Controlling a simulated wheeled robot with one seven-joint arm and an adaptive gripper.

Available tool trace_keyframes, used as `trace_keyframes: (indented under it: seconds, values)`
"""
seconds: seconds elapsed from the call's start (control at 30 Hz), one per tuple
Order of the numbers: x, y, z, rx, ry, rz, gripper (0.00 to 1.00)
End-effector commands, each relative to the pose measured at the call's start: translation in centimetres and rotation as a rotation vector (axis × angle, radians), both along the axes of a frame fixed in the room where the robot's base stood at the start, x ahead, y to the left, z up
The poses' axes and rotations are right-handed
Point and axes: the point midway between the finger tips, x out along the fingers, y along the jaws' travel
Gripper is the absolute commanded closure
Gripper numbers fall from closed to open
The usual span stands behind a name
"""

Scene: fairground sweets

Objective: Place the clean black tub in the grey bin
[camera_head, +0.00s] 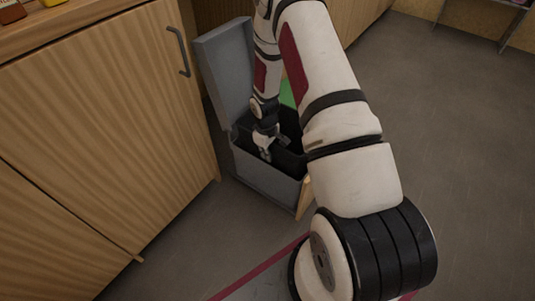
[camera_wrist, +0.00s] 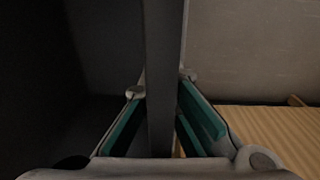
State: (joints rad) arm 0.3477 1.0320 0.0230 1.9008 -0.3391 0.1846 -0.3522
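The grey bin (camera_head: 265,178) stands on the floor beside the wooden cabinet, with its lid (camera_head: 226,66) raised. A black tub (camera_head: 291,161) shows as a dark shape inside the bin's opening, partly hidden by my arm. My gripper (camera_head: 265,152) reaches down to it at the bin's opening. In the wrist view, my gripper (camera_wrist: 161,88) has one teal-padded finger on each side of a dark upright wall (camera_wrist: 163,60), which looks like the tub's wall. The fingers look closed on that wall. The tub's base is hidden.
The wooden cabinet (camera_head: 110,120) with a dark handle stands close to the left of the bin. Something green (camera_head: 287,92) shows behind my arm. A small wooden piece (camera_head: 304,198) is at the bin's front right corner. The floor (camera_head: 455,150) to the right is clear.

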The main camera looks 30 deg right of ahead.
Motion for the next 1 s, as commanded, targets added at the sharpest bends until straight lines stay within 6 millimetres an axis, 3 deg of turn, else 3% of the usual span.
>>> trace_keyframes:
  seconds: [0.53, 0.63, 1.0]
  values:
    - [0.0, 0.0, -1.2, -0.001, 0.000, 0.000, 1.00]
    - [0.0, 0.0, -1.2, 0.000, 0.000, 0.000, 0.75]
    - [-0.1, 0.2, -1.2, 0.002, 0.003, 0.001, 0.75]
